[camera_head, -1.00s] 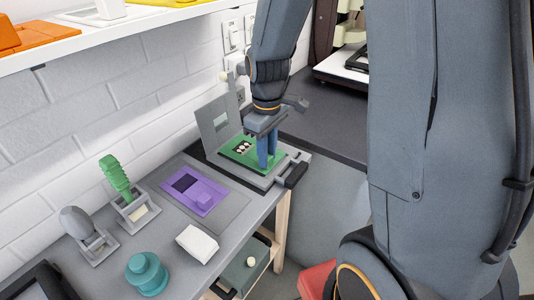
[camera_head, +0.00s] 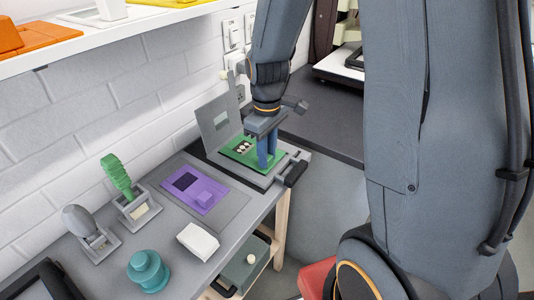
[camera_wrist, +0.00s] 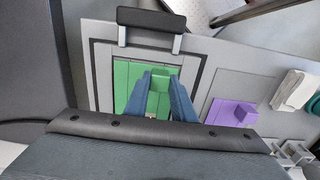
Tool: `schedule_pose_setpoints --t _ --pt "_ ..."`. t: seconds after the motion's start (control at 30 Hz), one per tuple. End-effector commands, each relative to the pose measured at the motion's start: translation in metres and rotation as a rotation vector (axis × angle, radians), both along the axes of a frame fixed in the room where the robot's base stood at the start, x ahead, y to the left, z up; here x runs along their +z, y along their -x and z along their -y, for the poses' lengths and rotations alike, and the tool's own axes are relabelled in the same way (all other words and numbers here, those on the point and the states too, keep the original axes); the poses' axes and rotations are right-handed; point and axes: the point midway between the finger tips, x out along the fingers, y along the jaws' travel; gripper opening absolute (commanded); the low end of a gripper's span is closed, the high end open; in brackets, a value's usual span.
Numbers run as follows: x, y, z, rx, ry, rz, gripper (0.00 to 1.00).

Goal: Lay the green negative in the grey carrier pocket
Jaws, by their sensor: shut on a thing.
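The green negative (camera_head: 240,150) lies flat at the grey carrier (camera_head: 262,181), whose lid (camera_head: 218,121) stands open behind it. In the wrist view the negative (camera_wrist: 122,85) shows inside the carrier's dark outline, with its raised grip block between my fingers. My gripper (camera_head: 266,158) points down and is shut on that block. It also shows in the wrist view (camera_wrist: 158,95). The negative appears level, within or just over the pocket; I cannot tell whether it touches the pocket floor. My fingers and wrist hide part of it.
A purple negative (camera_head: 201,194) lies on a grey mat to the left. A white block (camera_head: 198,241), a teal knobbed pot (camera_head: 148,271) and a green-handled brush (camera_head: 117,177) in a holder stand nearby. The carrier's black handle (camera_head: 296,171) sticks out at the table edge.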

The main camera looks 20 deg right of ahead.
Motion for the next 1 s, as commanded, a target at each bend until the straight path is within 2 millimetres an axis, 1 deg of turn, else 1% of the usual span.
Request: schedule_pose_setpoints --t 0.87,0.9,0.97,1.0 --pt "-0.0083 0.0003 0.0000 0.000 0.000 -0.001 0.00" --pt "-0.0081 0.0003 -0.0001 0.000 0.000 -0.001 0.28" --pt "-0.0080 0.0003 -0.0001 0.000 0.001 -0.001 0.38" --pt "-0.0080 0.0002 0.0000 0.000 0.001 -0.001 0.45"
